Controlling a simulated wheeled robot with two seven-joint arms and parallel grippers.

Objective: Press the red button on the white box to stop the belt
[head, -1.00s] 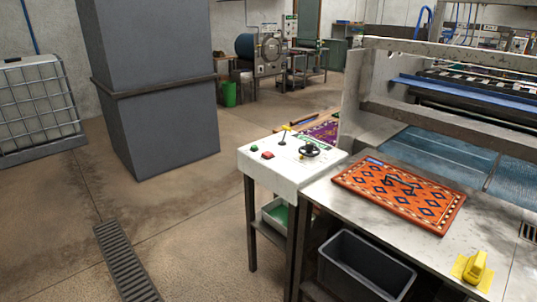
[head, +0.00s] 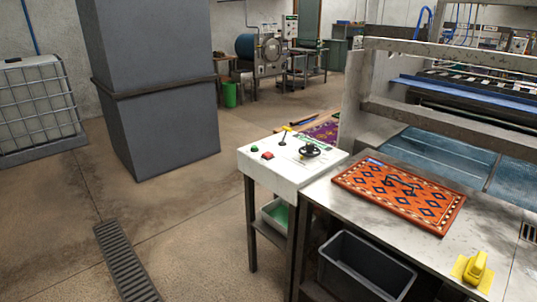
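The white box (head: 290,172) stands on dark legs at the near end of the machine, left of the metal table. The red button (head: 267,156) is on its top, near the front left. A green button (head: 255,149) sits just behind it to the left. A lever with a yellow tip (head: 284,136) and a black handwheel (head: 309,150) are also on the top. A purple patterned rug (head: 322,133) shows behind the box, partly hidden by it. Neither of my grippers is in view.
An orange patterned rug (head: 400,193) lies on the metal table (head: 335,215), with a yellow tool (head: 475,268) at right. A dark grey bin (head: 365,265) is below. A grey column (head: 160,90) stands left. The floor left of the box is clear, with a drain grate (head: 125,262).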

